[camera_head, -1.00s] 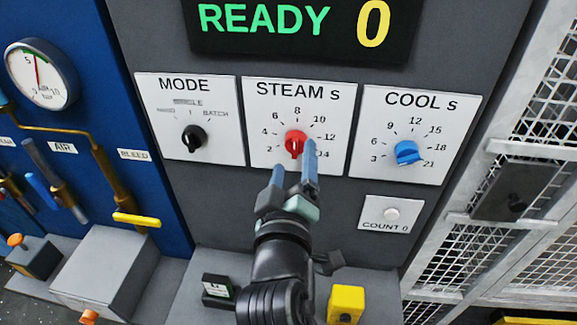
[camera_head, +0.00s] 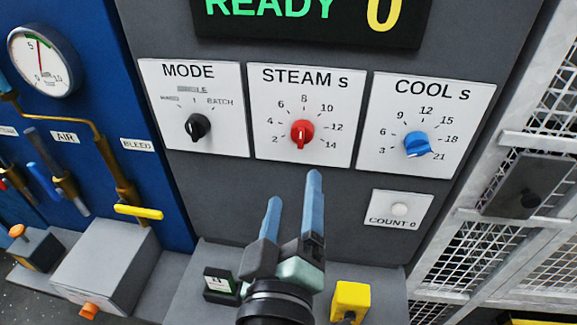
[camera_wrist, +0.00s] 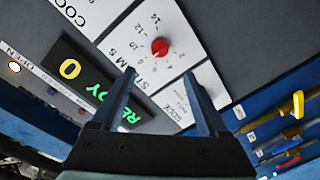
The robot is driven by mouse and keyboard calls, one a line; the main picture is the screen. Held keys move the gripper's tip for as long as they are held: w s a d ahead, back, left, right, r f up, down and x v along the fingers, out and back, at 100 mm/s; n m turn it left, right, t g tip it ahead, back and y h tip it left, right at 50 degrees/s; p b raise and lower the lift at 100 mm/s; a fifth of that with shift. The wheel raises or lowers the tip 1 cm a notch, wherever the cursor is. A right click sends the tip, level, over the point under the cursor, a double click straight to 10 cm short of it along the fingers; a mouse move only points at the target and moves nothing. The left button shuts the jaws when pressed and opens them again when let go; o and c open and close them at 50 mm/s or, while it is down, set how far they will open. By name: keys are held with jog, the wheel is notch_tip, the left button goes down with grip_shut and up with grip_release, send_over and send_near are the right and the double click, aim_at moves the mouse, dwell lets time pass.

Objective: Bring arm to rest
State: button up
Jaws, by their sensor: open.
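My gripper (camera_head: 293,190) is open and empty, its two blue fingers apart, below the STEAM s plate in the head view. The wrist view shows its fingers (camera_wrist: 158,80) spread with nothing between them. The red STEAM knob (camera_head: 302,134) sits on its white plate above the fingertips, apart from them; it also shows in the wrist view (camera_wrist: 160,47). The black MODE knob (camera_head: 198,127) is to the left and the blue COOL knob (camera_head: 416,145) to the right.
A display (camera_head: 312,22) reads READY 0 above the plates. A white COUNT button (camera_head: 399,209) is at lower right. A yellow box (camera_head: 350,300) and a small dark device (camera_head: 220,285) stand on the grey ledge beside my arm. A mesh guard (camera_head: 520,205) stands at right.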

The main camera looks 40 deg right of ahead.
jog(key=w+a+r+t+y+b, duration=0.1)
jog(key=w+a+r+t+y, duration=0.1)
jog(key=w+a+r+t, duration=0.4)
jog(key=w+a+r+t+y+b, duration=0.1)
jog(key=a+r+t+y+b, duration=0.1)
jog(key=a+r, duration=0.35)
jog(key=s+a+r+t+y, duration=0.2)
jog(key=a+r+t+y, duration=0.1)
jog(key=r, duration=0.5)
jog(key=s+a+r+t+y+b, duration=0.1)
jog(key=a+r+t+y, duration=0.3)
jog(key=r, duration=0.5)
jog(key=shift+s+a+r+y+b, duration=0.3)
jog(key=shift+s+a+y, duration=0.1)
jog(key=shift+a+y, duration=0.6)
jog(key=shift+a+f, duration=0.1)
